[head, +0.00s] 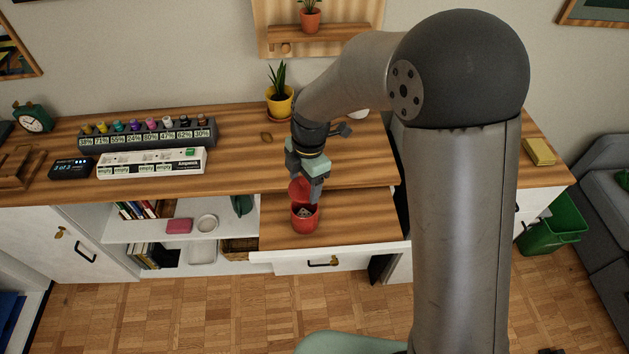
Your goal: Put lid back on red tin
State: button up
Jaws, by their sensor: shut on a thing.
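The red tin (304,222) stands upright and open on the lower wooden surface, with something greyish showing inside it. My gripper (307,188) is just above and behind the tin, pointing down. It is shut on the red lid (299,187), which is tilted steeply over the back of the tin's opening. I cannot tell whether the lid touches the tin's rim. The lid is partly hidden by my gripper.
The lower wooden surface (365,222) is clear around the tin. Behind are a yellow plant pot (280,106), a labelled rack (147,133) and a white power strip (152,163) on the desk. Shelves (155,227) lie to the left. My arm covers the desk's right part.

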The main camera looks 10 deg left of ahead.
jog(key=shift+w+a+f, duration=0.1)
jog(key=shift+a+f, duration=0.15)
jog(key=shift+d+f+b, duration=0.1)
jog(key=shift+f+b, duration=1.6)
jog(key=shift+f, duration=0.85)
jog(key=shift+f+b, duration=0.4)
jog(key=shift+f, duration=0.1)
jog(key=shift+f+b, duration=0.1)
jog(key=shift+b, duration=0.55)
jog(key=o, duration=1.2)
jog(key=shift+c, duration=0.2)
